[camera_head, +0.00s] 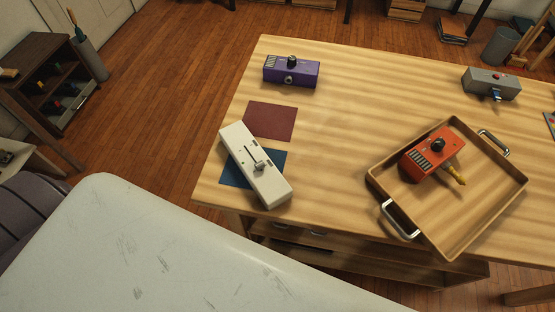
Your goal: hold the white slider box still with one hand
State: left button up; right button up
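The white slider box (241,151) lies at a slant on the wooden table (365,90), near its left front corner. It has a grey slider lever on its top face and partly covers a blue square mat (233,175). Its near end is close to the table's front edge. No hand is on it. Neither of my grippers shows in the head view.
A dark red mat (270,121) lies behind the white box, and a purple box (291,73) with a black knob stands farther back. A wooden tray (494,207) at right holds an orange box (429,152) and a yellow-handled item (454,174). A grey box (491,84) stands back right.

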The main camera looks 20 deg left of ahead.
aim_at(258, 165)
jog(key=j+z, duration=0.45)
jog(key=k+j+z, duration=0.2)
jog(key=j+z, duration=0.3)
jog(key=k+j, duration=0.15)
jog(key=j, duration=0.25)
jog(key=k+j+z, duration=0.1)
jog(key=j, duration=0.25)
jog(key=k+j, duration=0.15)
jog(key=j, duration=0.25)
jog(key=k+j, duration=0.15)
jog(key=j, duration=0.2)
jog(key=z, duration=0.05)
